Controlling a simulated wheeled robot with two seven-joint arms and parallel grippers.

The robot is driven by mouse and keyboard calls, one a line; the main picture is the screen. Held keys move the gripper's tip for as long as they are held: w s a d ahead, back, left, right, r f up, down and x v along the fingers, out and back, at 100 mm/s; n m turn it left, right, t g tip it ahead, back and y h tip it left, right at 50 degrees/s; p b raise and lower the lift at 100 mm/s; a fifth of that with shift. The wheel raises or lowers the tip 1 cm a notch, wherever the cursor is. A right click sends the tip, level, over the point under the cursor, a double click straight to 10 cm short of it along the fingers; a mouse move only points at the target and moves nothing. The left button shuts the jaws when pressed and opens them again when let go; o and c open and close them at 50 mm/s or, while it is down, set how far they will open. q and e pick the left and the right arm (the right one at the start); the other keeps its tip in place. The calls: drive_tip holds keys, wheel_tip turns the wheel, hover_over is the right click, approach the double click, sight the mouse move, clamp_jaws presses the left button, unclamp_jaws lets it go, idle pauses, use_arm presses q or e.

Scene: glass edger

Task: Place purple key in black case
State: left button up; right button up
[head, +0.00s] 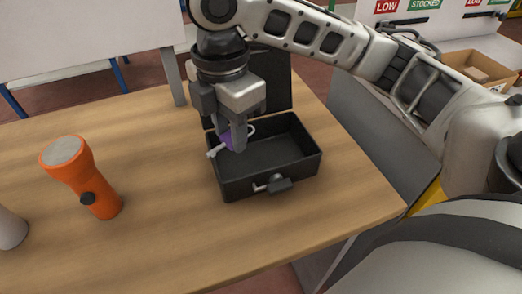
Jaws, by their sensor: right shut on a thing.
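The black case (298,155) stands open on the wooden table, its lid (279,80) raised at the back. My right gripper (233,140) points down over the left part of the case. A pale shaft sticks out toward the case's left wall, and a pale ring shows to the right of the fingers. I cannot tell whether the key touches the case. My left gripper is not in view.
An orange flashlight (82,178) stands on the table (165,235) to the left of the case. A pale rounded object (10,230) is cut off at the left edge. A cardboard box (478,68) is at the far right. The table's front middle is clear.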

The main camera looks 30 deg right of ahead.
hover_over(262, 163)
wheel_tip(262, 163, down, 6)
drive_tip(key=shift+a+f+b, duration=0.1)
drive_tip(key=shift+a+b, duration=0.05)
drive_tip(key=shift+b, duration=0.2)
drive_tip(key=shift+d+f, duration=0.2)
drive_tip(key=shift+f, duration=1.55)
drive_tip(key=shift+f, duration=0.1)
drive_tip(key=o, duration=1)
drive_tip(key=shift+c, duration=0.2)
wheel_tip(262, 163, up, 12)
drive_tip(key=p, duration=0.1)
